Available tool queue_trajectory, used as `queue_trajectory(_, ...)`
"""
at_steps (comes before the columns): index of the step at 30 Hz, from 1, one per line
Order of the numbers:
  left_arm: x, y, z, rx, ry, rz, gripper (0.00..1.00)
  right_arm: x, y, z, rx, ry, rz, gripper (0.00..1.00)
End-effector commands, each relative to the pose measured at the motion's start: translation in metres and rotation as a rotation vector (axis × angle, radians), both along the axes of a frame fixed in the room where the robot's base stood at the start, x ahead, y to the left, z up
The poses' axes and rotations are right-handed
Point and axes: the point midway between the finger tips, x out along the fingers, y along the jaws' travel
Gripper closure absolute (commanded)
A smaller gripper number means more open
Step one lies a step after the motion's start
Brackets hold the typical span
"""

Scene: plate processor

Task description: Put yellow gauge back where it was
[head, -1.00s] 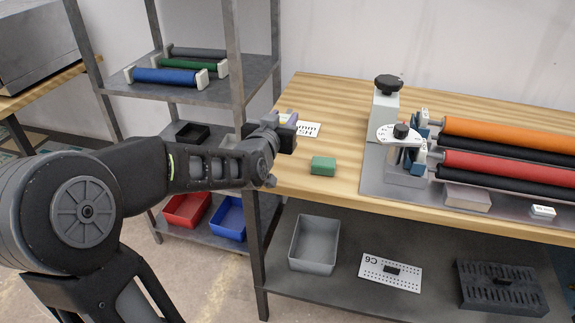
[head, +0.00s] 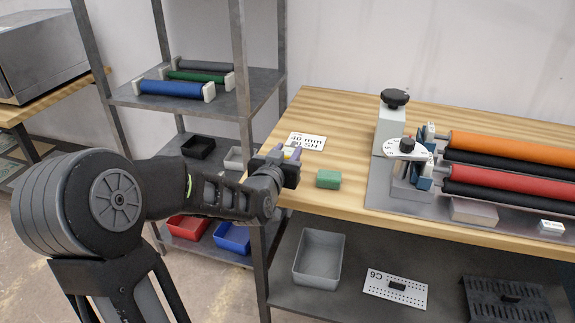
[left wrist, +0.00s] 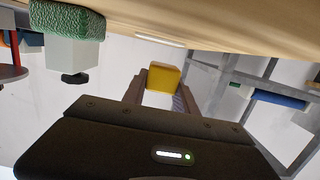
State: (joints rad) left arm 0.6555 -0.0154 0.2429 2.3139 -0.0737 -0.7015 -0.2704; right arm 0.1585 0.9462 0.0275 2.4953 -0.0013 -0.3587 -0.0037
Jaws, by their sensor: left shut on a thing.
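The yellow gauge (left wrist: 164,78) is a small yellow block held between the two fingers of my left gripper (left wrist: 160,92) in the left wrist view. In the head view my left gripper (head: 290,160) is at the left front corner of the wooden table, left of the green block. The gauge is mostly hidden there by the gripper. A white label (head: 306,141) reading 40 mm and 50 SH lies on the table just behind the gripper. My right gripper is out of view.
A green block (head: 328,179) lies close to the right of the gripper. The roller machine's grey baseplate (head: 382,190) stands farther right. A shelf rack (head: 205,103) with rollers is at left. A grey bin (head: 318,258) sits below the table.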

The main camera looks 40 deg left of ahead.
Motion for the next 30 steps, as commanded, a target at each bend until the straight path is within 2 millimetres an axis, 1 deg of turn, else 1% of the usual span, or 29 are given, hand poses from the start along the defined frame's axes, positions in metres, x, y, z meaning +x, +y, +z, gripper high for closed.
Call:
queue_trajectory(2,0.0,0.0,0.0,0.0,-0.001,0.0,1.0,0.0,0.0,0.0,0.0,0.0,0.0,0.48)
queue_trajectory(5,0.0,0.0,-0.005,-0.001,0.002,0.0,1.0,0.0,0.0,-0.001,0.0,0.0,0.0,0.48)
queue_trajectory(9,0.0,0.0,-0.025,-0.002,0.003,-0.001,1.0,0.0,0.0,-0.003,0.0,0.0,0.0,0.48)
queue_trajectory(12,0.0,0.0,-0.036,-0.002,0.002,0.0,1.0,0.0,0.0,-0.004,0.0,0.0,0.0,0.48)
queue_trajectory(20,0.0,0.0,-0.037,0.0,-0.001,0.0,1.0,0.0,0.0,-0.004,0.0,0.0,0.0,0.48)
queue_trajectory(24,0.0,0.0,-0.04,0.0,-0.001,0.0,1.0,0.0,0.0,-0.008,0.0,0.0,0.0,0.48)
queue_trajectory(25,0.0,0.0,-0.04,0.0,0.0,0.0,0.64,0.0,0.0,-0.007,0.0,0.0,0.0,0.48)
queue_trajectory(30,0.0,0.0,-0.039,0.0,0.0,0.0,0.5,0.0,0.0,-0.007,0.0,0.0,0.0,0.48)
